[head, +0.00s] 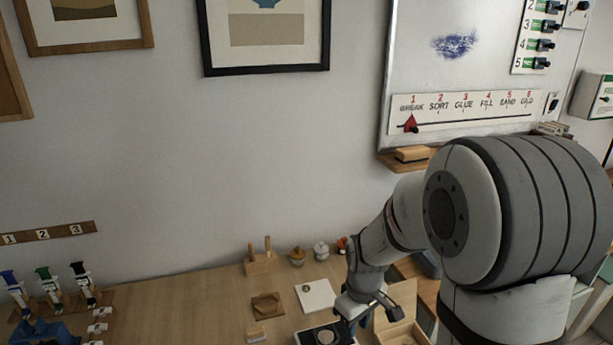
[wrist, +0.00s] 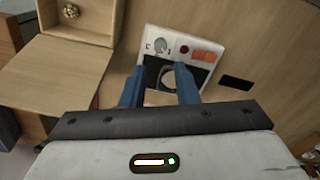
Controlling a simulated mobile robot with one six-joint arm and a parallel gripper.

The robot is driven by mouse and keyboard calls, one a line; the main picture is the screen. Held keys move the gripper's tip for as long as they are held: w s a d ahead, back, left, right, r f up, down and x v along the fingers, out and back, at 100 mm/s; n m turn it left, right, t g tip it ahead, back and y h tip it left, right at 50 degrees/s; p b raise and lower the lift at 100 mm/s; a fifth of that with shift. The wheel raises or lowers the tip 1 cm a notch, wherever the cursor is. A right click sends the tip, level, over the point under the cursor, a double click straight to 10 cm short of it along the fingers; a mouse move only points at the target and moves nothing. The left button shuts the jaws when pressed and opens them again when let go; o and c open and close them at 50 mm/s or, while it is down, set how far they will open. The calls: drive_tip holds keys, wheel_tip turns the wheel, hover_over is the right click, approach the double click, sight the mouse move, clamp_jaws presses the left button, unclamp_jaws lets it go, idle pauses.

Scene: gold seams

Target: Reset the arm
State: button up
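My arm reaches down over the wooden table (head: 190,300) from the right side of the head view. In the wrist view my gripper (wrist: 160,88) has its two blue fingers set apart, with no thing seen clamped between them. Beyond the fingertips lies a white-edged board (wrist: 152,42) with a dark area, a pale round shape, and red and grey patches. A similar dark panel with a round shape (head: 325,337) shows at the bottom of the head view, beside my wrist. How high the fingers are above the board is hard to tell.
An open wooden box (wrist: 85,22) is close by. Coloured clamps or syringes (head: 47,285) stand left. A whiteboard (head: 455,70) hangs on the wall.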

drive_tip(key=s+d+r+m+t, duration=0.2)
drive_tip(key=s+r+m, duration=0.5)
drive_tip(key=s+r, duration=0.7)
drive_tip(key=shift+s+d+t, duration=0.25)
drive_tip(key=shift+d+t, duration=0.1)
drive_tip(key=shift+t, duration=0.05)
